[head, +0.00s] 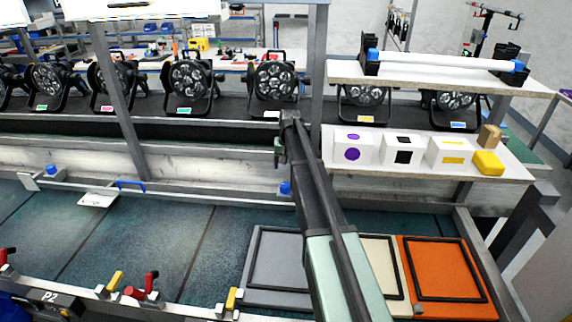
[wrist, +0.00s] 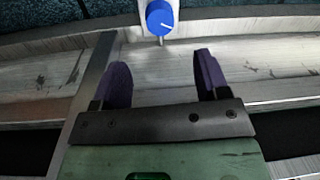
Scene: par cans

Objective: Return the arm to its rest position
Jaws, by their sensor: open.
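My arm (head: 325,215) reaches up from the bottom of the head view, over the front trays, to the pale ledge before the row of par cans. My gripper (wrist: 162,82) shows in the wrist view with two purple fingers spread apart and nothing between them. A pale metal rail surface (wrist: 170,65) lies beyond the fingers. A blue knob (wrist: 160,17) is past the fingertips, apart from them. In the head view the gripper end is small and dark near the ledge, and its fingers are hard to make out.
Several black par cans (head: 188,80) stand in a row behind the ledge. A white shelf (head: 430,150) at right holds marked boxes and a yellow block (head: 488,163). Grey (head: 275,262) and orange (head: 447,280) trays lie at the front. A grey post (head: 118,90) stands left of my arm.

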